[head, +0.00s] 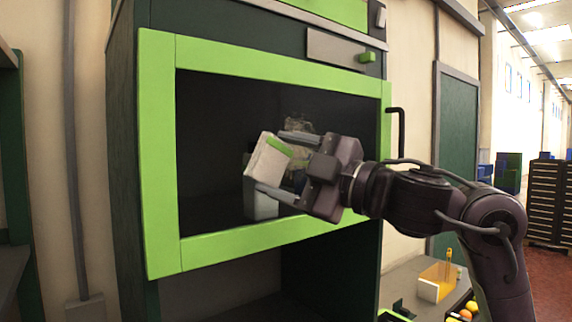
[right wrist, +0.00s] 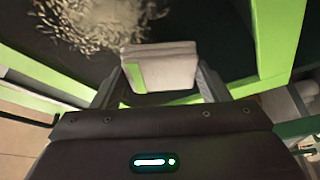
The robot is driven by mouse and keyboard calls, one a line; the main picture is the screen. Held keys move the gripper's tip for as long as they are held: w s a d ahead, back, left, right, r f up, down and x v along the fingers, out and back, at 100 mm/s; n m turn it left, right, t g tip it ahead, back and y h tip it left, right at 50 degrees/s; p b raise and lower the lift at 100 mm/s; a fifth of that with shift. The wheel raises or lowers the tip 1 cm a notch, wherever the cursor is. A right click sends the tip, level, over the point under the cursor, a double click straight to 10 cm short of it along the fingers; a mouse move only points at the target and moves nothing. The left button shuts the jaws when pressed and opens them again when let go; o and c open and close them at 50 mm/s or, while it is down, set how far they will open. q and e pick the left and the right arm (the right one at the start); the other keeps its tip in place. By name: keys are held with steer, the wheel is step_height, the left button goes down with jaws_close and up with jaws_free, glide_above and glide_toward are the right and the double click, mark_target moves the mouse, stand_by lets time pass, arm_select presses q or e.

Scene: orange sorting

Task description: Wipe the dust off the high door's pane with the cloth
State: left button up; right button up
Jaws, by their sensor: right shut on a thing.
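The high door (head: 160,150) has a bright green frame around a dark pane (head: 215,130) and looks shut. My right gripper (head: 275,165) is shut on the cloth (head: 264,168), a folded whitish pad with a green stripe, held in front of the pane. The cloth also shows between the fingers in the right wrist view (right wrist: 160,68). I cannot tell whether it touches the glass. A pale speckled patch of dust (right wrist: 95,22) lies on the pane beside the cloth; in the head view the dust (head: 298,126) is partly hidden behind the gripper. My left gripper is not in view.
The door's handle (head: 396,132) is a dark bar at the right side of the frame. Below the door is an open dark recess. A counter at lower right holds a yellow-and-white box (head: 437,284) and several round fruits (head: 466,311).

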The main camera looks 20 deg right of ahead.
steer(key=shift+w+a, duration=0.2)
steer(key=shift+w, duration=0.4)
steer(key=shift+d, duration=0.1)
